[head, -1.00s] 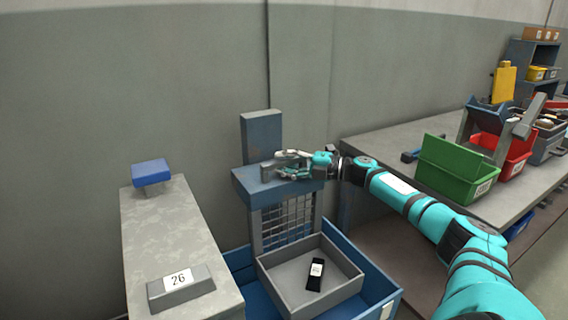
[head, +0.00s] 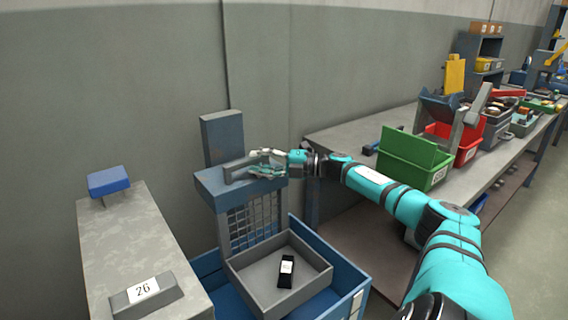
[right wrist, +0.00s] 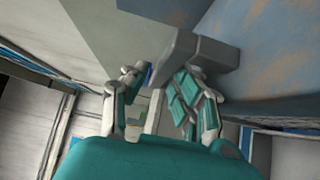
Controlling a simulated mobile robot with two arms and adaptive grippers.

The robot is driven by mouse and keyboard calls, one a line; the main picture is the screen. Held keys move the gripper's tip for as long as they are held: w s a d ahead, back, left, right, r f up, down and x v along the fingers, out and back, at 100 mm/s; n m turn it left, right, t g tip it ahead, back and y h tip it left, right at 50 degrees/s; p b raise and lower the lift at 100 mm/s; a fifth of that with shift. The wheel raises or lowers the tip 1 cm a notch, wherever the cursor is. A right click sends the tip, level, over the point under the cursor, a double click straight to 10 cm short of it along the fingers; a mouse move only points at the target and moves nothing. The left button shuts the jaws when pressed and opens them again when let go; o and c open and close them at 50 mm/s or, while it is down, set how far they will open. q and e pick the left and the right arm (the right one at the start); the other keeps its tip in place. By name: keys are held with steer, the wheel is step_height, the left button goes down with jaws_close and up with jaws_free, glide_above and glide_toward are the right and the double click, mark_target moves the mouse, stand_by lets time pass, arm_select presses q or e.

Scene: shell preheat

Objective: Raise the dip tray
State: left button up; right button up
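The dip tray (head: 257,289) is a shallow grey box at the foot of a mesh panel (head: 254,226), inside a larger blue bin (head: 357,287). A black piece (head: 286,271) with a white label lies in it. Above the mesh is a blue crossbar (head: 212,185) with a grey handle (head: 236,169) on top. My right gripper (head: 257,163) is at the right end of this handle. In the right wrist view, its fingers (right wrist: 166,78) stand apart, with the grey handle (right wrist: 205,58) by the right finger; firm contact is not clear. My left gripper is out of view.
A grey counter (head: 125,235) with a blue block (head: 108,180) and a "26" label stands at left. A bench (head: 325,140) at right holds a green bin (head: 405,168) and a red bin (head: 468,153). A blue post (head: 221,138) rises behind the crossbar.

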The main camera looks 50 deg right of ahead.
steer(key=v, duration=0.8)
steer(key=shift+s+d, duration=0.15)
steer(key=shift+d, duration=0.05)
stand_by(0.9)
